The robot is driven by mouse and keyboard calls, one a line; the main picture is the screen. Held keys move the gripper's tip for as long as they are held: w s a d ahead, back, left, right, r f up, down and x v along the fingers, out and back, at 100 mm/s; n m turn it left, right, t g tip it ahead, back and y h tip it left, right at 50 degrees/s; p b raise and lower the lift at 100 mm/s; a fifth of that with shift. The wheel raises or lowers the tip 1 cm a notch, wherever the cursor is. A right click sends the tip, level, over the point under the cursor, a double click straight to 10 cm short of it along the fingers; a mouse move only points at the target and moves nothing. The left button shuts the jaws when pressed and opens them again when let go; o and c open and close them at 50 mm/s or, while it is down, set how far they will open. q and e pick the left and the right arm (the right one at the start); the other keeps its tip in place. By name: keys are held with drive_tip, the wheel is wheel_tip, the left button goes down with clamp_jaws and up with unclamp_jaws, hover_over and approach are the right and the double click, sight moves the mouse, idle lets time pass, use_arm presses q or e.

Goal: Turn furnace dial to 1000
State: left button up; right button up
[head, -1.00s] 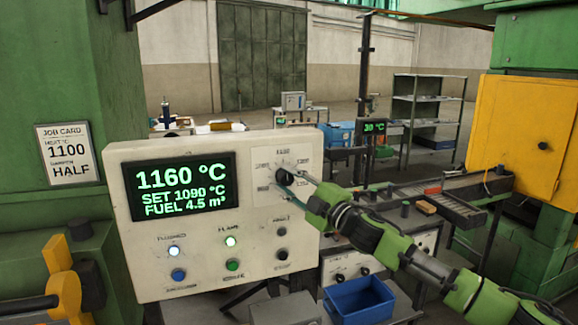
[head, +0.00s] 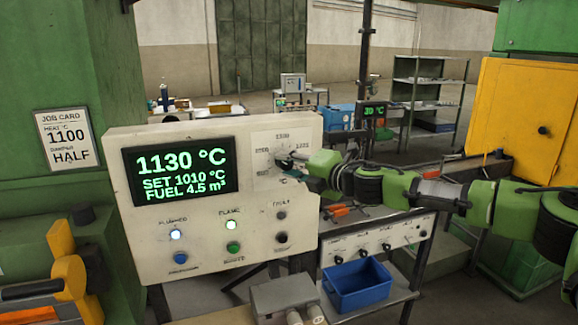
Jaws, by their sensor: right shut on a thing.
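The furnace control panel (head: 215,265) is a pale box in the middle of the head view. Its screen (head: 180,170) reads 1130 °C, SET 1010 °C and FUEL 4.5 m³. The black furnace dial (head: 282,159) sits at the panel's upper right on a marked white plate. My right gripper (head: 292,158) comes in from the right and is shut on the dial, partly covering it and some scale marks. The dial's pointer is too small to read. My left gripper is not in view.
A job card (head: 66,138) on the green column reads 1100 and HALF. Below the dial are lamps and buttons. A blue bin (head: 357,285) stands on a low bench at lower right. A yellow cabinet door (head: 530,122) is at right.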

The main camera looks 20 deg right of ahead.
drive_tip(key=shift+n, duration=0.4)
idle(0.4)
drive_tip(key=o, duration=1.1)
drive_tip(key=shift+a, duration=0.1)
drive_tip(key=shift+v, duration=5.95)
drive_tip(key=shift+a+r, duration=0.1)
drive_tip(key=shift+r, duration=0.1)
drive_tip(key=shift+f, duration=0.1)
